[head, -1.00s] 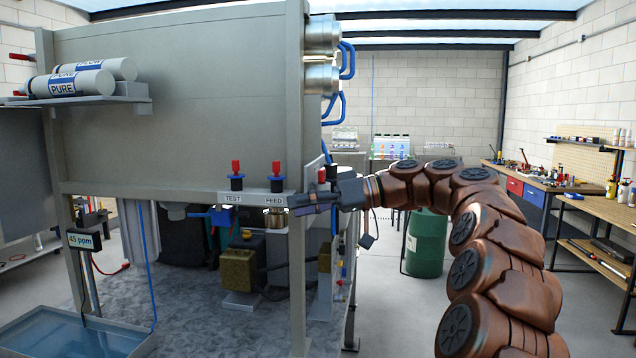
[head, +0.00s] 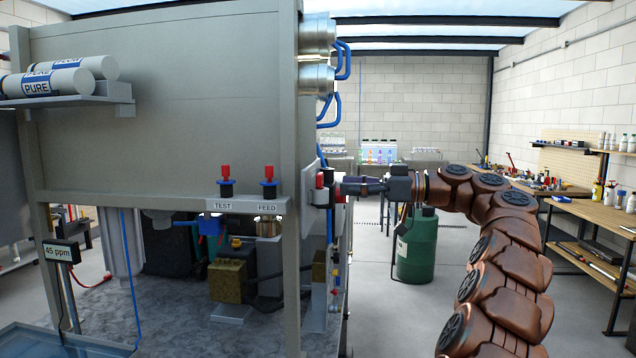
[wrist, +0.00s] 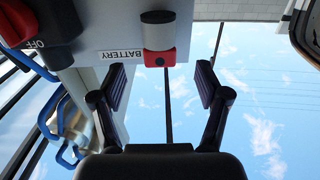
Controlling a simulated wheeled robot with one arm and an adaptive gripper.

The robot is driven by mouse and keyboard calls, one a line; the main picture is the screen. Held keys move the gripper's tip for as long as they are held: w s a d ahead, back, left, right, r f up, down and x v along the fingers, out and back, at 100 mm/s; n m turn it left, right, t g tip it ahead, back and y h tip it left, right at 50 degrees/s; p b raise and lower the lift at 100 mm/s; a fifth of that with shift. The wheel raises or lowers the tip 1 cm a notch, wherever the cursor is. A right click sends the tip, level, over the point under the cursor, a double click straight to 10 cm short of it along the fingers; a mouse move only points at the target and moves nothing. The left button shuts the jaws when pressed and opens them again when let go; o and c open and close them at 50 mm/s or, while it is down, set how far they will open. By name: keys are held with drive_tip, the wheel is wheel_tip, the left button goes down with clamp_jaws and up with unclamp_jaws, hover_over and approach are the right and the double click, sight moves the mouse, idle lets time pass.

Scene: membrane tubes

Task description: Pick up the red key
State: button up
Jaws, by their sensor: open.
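The red key (wrist: 160,57) shows in the wrist view as a red block with a small dark hole, against a grey cylinder (wrist: 158,30) beside the BATTERY label (wrist: 121,55). My gripper (wrist: 161,82) is open, with one finger on each side of the key's line and the key just beyond the fingertips. Neither finger visibly touches it. In the head view my gripper (head: 345,187) points left at the rig's side panel. A small red part (head: 319,181) shows there by the fingertips; I cannot tell whether it is the key.
A red rotary switch (wrist: 22,22) marked OFF is on the same panel, with blue tubes (wrist: 48,118) nearby. The rig's post (head: 291,190) and red-topped TEST and FEED valves (head: 226,180) stand left of my gripper. A green drum (head: 417,247) stands below my arm.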

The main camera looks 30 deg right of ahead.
sight(326, 189)
drive_tip(key=shift+w+a+r+p, duration=0.3)
drive_tip(key=shift+w+a+p, duration=0.3)
drive_tip(key=shift+w+a, duration=0.2)
drive_tip(key=shift+w+a+r+p, duration=0.3)
drive_tip(key=shift+w+a+p, duration=0.3)
drive_tip(key=shift+a, duration=0.25)
drive_tip(key=shift+w+a+f, duration=0.15)
drive_tip(key=shift+w+a, duration=0.2)
drive_tip(key=shift+w, duration=0.05)
drive_tip(key=c, duration=0.9)
